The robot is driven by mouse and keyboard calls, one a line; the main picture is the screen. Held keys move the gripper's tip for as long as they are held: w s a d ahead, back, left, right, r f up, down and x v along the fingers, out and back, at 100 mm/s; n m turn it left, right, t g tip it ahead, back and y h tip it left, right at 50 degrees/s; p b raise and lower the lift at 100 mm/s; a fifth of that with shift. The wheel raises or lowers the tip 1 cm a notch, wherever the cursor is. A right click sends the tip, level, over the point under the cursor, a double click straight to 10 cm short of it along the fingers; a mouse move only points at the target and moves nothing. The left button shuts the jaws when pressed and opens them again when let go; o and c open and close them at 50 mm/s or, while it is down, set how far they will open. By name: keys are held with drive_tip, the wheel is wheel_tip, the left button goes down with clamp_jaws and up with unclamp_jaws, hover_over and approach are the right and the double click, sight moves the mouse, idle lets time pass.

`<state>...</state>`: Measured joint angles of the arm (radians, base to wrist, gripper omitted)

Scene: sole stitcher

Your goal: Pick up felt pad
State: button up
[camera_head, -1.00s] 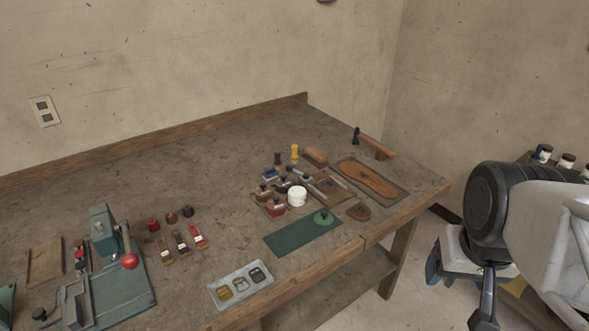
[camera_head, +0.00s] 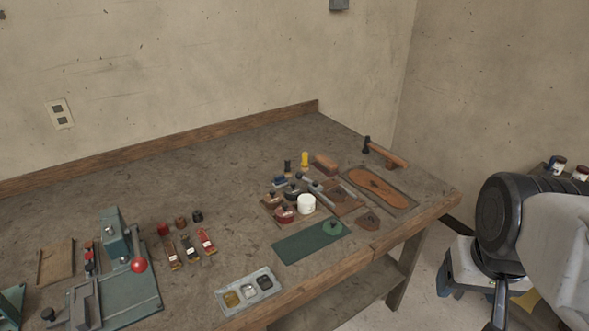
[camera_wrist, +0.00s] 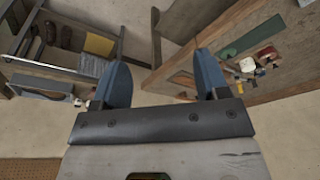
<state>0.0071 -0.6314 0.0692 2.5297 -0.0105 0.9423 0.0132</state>
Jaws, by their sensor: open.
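A dark green rectangular mat (camera_head: 300,245) lies flat near the front edge of the workbench in the head view. A small round green pad (camera_head: 332,227) with a dark knob-like piece sits on its right end. I cannot tell for sure which of these green pieces is the felt pad. The mat also shows in the wrist view (camera_wrist: 245,38), at the upper right. My gripper (camera_wrist: 160,78) has two blue fingers spread wide with nothing between them. It is away from the bench top, and its fingers do not show in the head view.
Left of the mat is a grey tray (camera_head: 248,292) with three compartments. A white jar (camera_head: 307,204) and several small tools stand behind the mat. A green machine (camera_head: 120,270) with a red knob is at the left. A shelf unit (camera_wrist: 75,50) shows in the wrist view.

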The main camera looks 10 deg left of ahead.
drive_tip(key=w+a+r+n, duration=0.2)
drive_tip(key=w+a+n, duration=0.1)
drive_tip(key=w, duration=0.5)
drive_tip(key=w+a+r+n, duration=0.2)
drive_tip(key=w+a+n, duration=0.15)
drive_tip(key=w, duration=0.55)
drive_tip(key=n+g, duration=0.3)
drive_tip(key=n, duration=1.7)
hover_over(280, 176)
drive_tip(key=f, duration=2)
drive_tip(key=shift+d+f, duration=0.2)
drive_tip(key=shift+d, duration=0.2)
drive_tip(key=shift+w+a+f+n, duration=0.1)
drive_tip(key=shift+a+f+n, duration=0.25)
drive_tip(key=shift+a, duration=0.05)
drive_tip(key=shift+f, duration=1.3)
